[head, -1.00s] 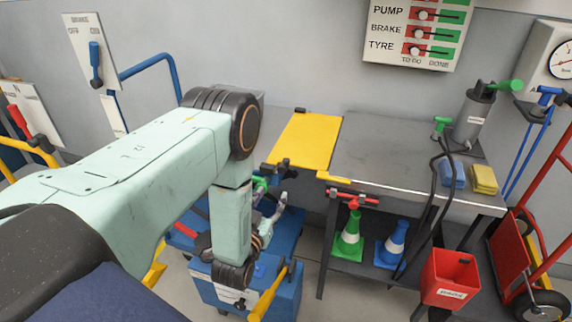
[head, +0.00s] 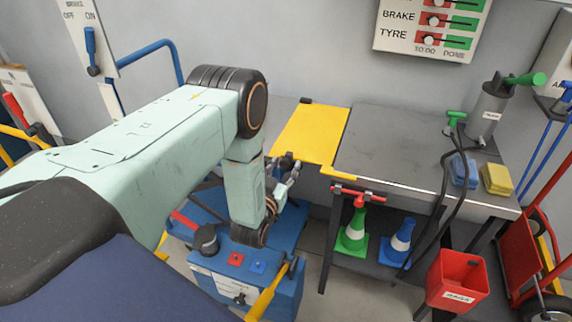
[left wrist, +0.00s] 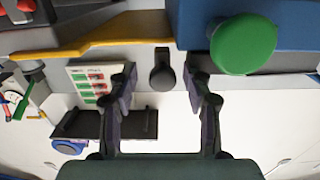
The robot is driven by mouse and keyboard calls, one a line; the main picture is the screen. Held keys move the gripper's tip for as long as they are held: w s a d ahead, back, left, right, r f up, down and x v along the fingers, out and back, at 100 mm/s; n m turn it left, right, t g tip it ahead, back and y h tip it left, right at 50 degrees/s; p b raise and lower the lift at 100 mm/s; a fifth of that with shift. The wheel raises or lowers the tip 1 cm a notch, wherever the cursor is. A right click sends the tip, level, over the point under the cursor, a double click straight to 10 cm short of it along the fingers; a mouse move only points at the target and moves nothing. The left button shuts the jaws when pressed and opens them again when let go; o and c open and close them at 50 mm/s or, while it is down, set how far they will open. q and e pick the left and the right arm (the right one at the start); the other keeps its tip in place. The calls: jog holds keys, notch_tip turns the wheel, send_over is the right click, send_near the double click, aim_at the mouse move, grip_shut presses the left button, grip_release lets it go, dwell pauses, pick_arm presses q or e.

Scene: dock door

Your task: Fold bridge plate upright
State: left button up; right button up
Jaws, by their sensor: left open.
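The yellow bridge plate (head: 311,134) lies flat beside the left end of the grey bench top (head: 395,150). My left gripper (head: 289,171) is open and empty at the near left edge of the plate, slightly below it in the picture. My forearm hides part of the space around it. In the left wrist view the open fingers (left wrist: 160,76) stand apart, with a dark knob-like part (left wrist: 162,72) showing between them. A yellow strip (left wrist: 125,31) crosses above them, perhaps the plate. A round green knob (left wrist: 243,45) is at upper right. My right gripper is not in view.
A blue cart (head: 258,263) with a yellow handle stands below my arm. The bench holds a grey cylinder (head: 488,112), hoses and sponges. Cones (head: 354,232) stand beneath it. A red bin (head: 457,280) is at lower right.

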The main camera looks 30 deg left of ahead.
pick_arm(q)
jog(key=shift+w+a, duration=0.1)
jog(key=shift+w, duration=0.35)
jog(key=shift+w+a, duration=0.1)
jog(key=shift+s+a+r, duration=0.15)
jog(key=shift+s, duration=0.05)
jog(key=shift+w, duration=0.3)
jog(key=shift+c, duration=1.3)
jog(key=shift+s, duration=0.15)
jog(key=c, duration=0.4)
grip_shut()
